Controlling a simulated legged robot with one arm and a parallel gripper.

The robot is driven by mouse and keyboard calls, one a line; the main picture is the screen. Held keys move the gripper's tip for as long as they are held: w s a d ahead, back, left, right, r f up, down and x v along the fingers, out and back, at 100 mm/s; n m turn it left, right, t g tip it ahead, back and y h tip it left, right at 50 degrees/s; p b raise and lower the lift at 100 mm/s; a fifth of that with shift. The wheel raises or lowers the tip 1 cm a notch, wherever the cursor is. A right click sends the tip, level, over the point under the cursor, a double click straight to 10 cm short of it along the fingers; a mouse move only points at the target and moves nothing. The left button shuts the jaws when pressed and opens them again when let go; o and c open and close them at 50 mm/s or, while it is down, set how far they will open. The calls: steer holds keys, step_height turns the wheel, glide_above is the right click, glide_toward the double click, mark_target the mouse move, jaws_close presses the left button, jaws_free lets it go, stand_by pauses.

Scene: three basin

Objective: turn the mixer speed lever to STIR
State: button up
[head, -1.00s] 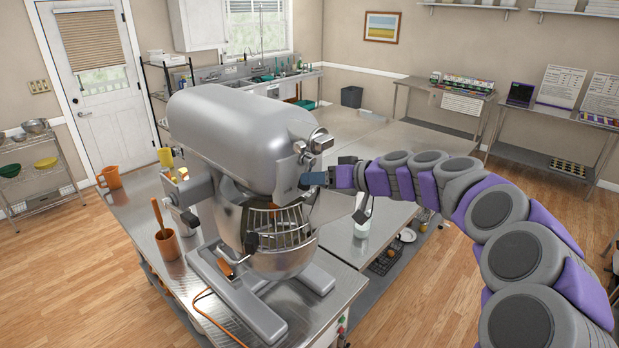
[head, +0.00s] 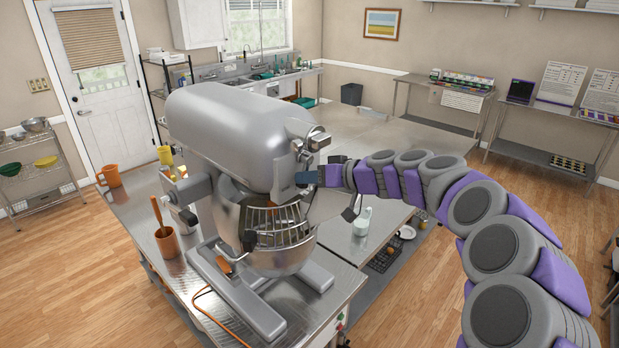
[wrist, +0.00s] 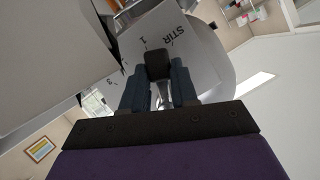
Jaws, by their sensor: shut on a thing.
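The large grey stand mixer (head: 240,135) stands on a metal worktable, its wire bowl guard (head: 275,222) above a steel bowl. The speed lever's black knob (wrist: 158,64) shows in the wrist view between my blue-grey fingers. My gripper (wrist: 160,88) is shut on the lever. Behind the knob, the dial plate (wrist: 185,62) carries the marks STIR, 1 and 3. The knob appears below and between 1 and STIR; the exact pointer setting is unclear. In the head view, my gripper (head: 307,178) is at the mixer head's right side, and the lever is hidden there.
An orange utensil cup (head: 167,243) and an orange jug (head: 109,176) stand on the worktable (head: 130,205). An orange cord (head: 218,322) runs over its front edge.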

jaws_close()
steer(key=shift+s+a+r+m+g+y+b, duration=0.1)
steer(key=shift+s+r+m+g+y+b, duration=0.15)
steer(key=shift+m, duration=0.3)
steer(key=shift+s+a+r+m+g+y+b, duration=0.1)
steer(key=shift+m+y+b, duration=0.2)
steer(key=shift+m, duration=0.25)
steer(key=o, duration=0.7)
jaws_free()
steer(key=shift+w+f, duration=0.1)
steer(key=shift+w, duration=0.1)
steer(key=shift+o, duration=0.8)
steer(key=shift+s, duration=0.15)
